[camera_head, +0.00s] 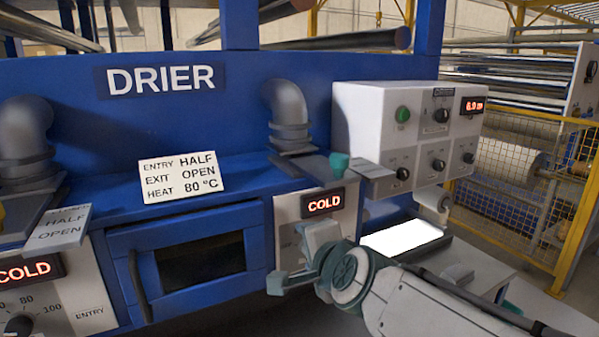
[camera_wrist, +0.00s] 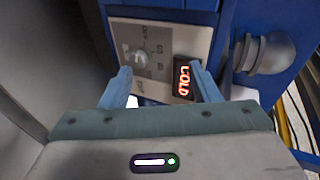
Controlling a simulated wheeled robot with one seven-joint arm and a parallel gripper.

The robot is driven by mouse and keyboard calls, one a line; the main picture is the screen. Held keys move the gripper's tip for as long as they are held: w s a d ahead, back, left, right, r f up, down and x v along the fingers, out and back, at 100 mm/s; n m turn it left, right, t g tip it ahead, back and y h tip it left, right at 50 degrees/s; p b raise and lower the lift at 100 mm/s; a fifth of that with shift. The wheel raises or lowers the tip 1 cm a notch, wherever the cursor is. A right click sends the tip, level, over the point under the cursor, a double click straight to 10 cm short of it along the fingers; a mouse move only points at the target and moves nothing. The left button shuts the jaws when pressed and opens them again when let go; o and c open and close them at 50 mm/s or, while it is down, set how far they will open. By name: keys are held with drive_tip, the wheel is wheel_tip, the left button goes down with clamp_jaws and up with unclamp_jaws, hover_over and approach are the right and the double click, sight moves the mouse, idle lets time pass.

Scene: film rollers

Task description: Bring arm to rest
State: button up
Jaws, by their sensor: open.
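My gripper (camera_head: 294,258) is in front of the right-hand control panel (camera_head: 288,211) of the blue drier (camera_head: 250,122). My arm reaches in from the lower right. In the wrist view my gripper (camera_wrist: 160,70) has its two blue fingers spread apart, with nothing held between them. Beyond the fingers is the panel with a round knob (camera_wrist: 140,58) and a red COLD display (camera_wrist: 184,80). The display also reads COLD in the head view (camera_head: 323,204). In that view my gripper and wrist cover the lower part of the panel, and the knob is hidden.
A white control box (camera_head: 395,125) with knobs stands right of the drier. A grey pipe (camera_head: 287,115) rises behind the panel. The drier's oven-like door (camera_head: 200,262) is left of my gripper. A yellow-framed mesh fence (camera_head: 515,180) stands at the far right.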

drive_tip(key=s+d+f+n+g+h+p, duration=0.1)
drive_tip(key=s+d+f+n+g+h, duration=0.3)
drive_tip(key=s+d+f+n+g, duration=0.6)
drive_tip(key=s+d+f+n, duration=0.2)
drive_tip(key=s+d+f, duration=0.1)
drive_tip(key=s+f, duration=0.1)
drive_tip(key=shift+s+f+n, duration=0.25)
drive_tip(key=shift+s+n, duration=0.15)
drive_tip(key=shift+s, duration=0.05)
drive_tip(key=shift+d, duration=0.1)
